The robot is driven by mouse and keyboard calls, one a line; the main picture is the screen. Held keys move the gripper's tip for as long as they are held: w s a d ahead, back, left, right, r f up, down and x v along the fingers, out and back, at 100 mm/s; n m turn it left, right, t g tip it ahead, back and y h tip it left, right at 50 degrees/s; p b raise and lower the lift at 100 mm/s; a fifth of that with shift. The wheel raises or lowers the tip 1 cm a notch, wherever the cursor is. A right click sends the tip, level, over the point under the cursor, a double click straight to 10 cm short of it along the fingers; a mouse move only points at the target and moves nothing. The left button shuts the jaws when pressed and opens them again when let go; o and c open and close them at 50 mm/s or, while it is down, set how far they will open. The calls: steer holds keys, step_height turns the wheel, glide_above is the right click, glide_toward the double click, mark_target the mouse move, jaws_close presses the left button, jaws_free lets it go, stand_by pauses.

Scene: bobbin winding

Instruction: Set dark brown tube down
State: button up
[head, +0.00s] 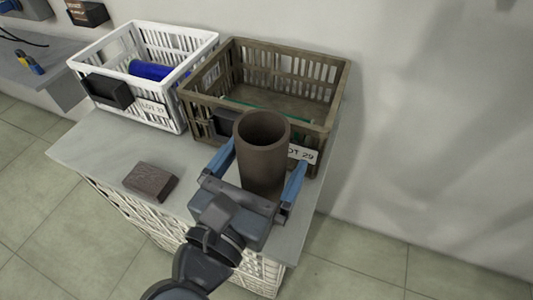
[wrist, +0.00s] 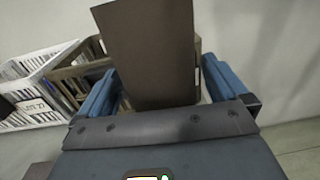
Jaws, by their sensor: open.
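The dark brown tube (head: 263,160) stands upright near the front right of the grey worktop, in front of the brown crate. My gripper (head: 264,165) is around it, with one blue finger on each side. The fingers are open, and gaps show between them and the tube in the wrist view. The tube (wrist: 152,55) fills the upper middle of the wrist view between the blue fingers (wrist: 155,85). The tube's base is hidden behind my gripper in the head view, so its contact with the worktop cannot be seen.
The brown crate (head: 340,95) labelled LOT 29 stands right behind the tube. A white crate (head: 85,68) holding a blue tube (head: 152,70) stands to its left. A dark brown block (head: 150,181) lies on the worktop (head: 95,150). The worktop's right edge is close to my gripper.

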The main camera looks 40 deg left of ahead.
steer(key=s+d, duration=0.2)
steer(key=s, duration=0.8)
steer(key=shift+s, duration=0.15)
steer(key=w+d+r+n+t+h, duration=0.1)
steer(key=w+d+n+t, duration=0.15)
steer(key=d+n, duration=0.7)
steer(key=w+d+r+n+t+h, duration=0.1)
steer(key=d+n+t+h, duration=0.2)
steer(key=d, duration=1.2)
steer(key=s+d+f+n+g, duration=0.4)
steer(key=s+n, duration=0.3)
steer(key=n, duration=0.3)
steer(key=s+d+f+n+g, duration=0.4)
steer(key=s+d+n, duration=0.3)
steer(key=n, duration=0.4)
steer(key=shift+s+d+f+y, duration=0.2)
steer(key=shift+s+y, duration=0.1)
steer(key=shift+s, duration=0.15)
